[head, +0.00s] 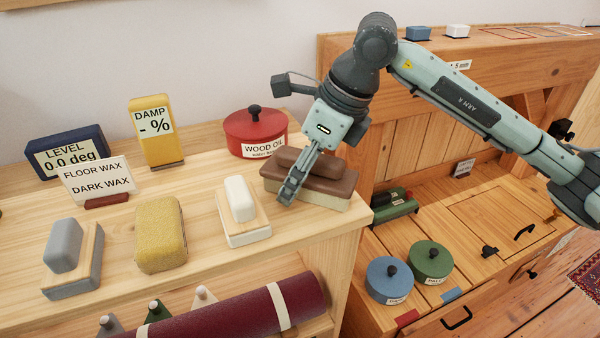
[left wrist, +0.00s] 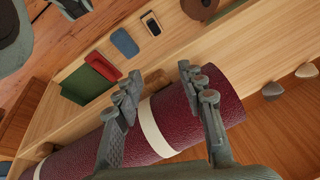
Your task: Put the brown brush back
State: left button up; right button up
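The brown brush (head: 335,186), a brown block with a rounded handle and a pale underside, sits on the wooden shelf top at its right end in the head view. My right gripper (head: 290,190) is at the brush, its visible finger slanting down across the handle's left end. The other finger is hidden, so I cannot tell whether it grips the brush. My left gripper (left wrist: 158,82) shows only in the left wrist view. Its fingers are apart, with the maroon roll (left wrist: 185,118) and its pale band seen between and beyond them; contact is unclear.
A white brush (head: 248,232), yellow sponge-like block (head: 160,235) and grey brush (head: 85,275) line the shelf front. Behind stand the red wood oil pot (head: 268,128), damp meter (head: 165,155), level box (head: 85,138) and floor wax sign (head: 98,180). Blue (head: 389,283) and green (head: 432,264) pots stand lower right.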

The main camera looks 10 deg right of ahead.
jog(key=shift+r, duration=0.2)
jog(key=v, duration=1.1)
jog(key=shift+d+r, duration=0.1)
jog(key=shift+r, duration=0.3)
